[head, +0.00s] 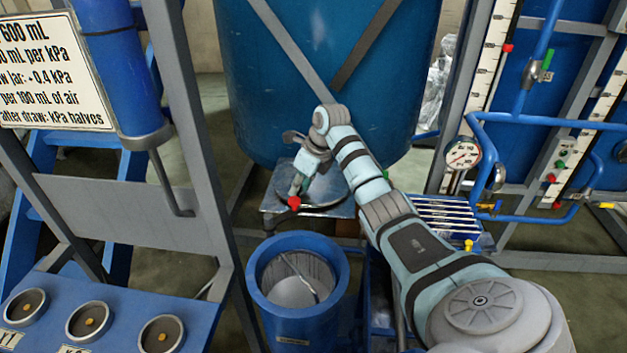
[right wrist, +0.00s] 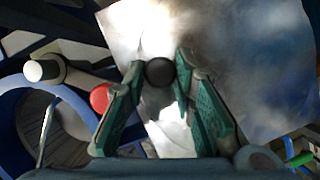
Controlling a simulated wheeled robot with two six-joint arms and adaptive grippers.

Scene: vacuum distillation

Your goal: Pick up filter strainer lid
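A round grey metal disc, which looks like the filter strainer lid (head: 330,196), lies on a square metal stand in front of the big blue tank. My right gripper (head: 299,183) is above it and hides part of it. In the right wrist view, a black round knob (right wrist: 160,72) shows between the fingertips of my right gripper (right wrist: 160,66) over a shiny metal surface. The fingers are apart, with a small gap around the knob; I cannot tell its height relative to the fingertips. The blue strainer housing (head: 343,290) stands open-topped nearer to me. My left gripper is not in view.
A red knob (head: 293,202) sits by the gripper; it also shows in the right wrist view (right wrist: 100,97). The large blue tank (head: 320,90) stands close behind. A grey frame (head: 190,150) stands left. Blue pipes and a gauge (head: 462,154) are at right.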

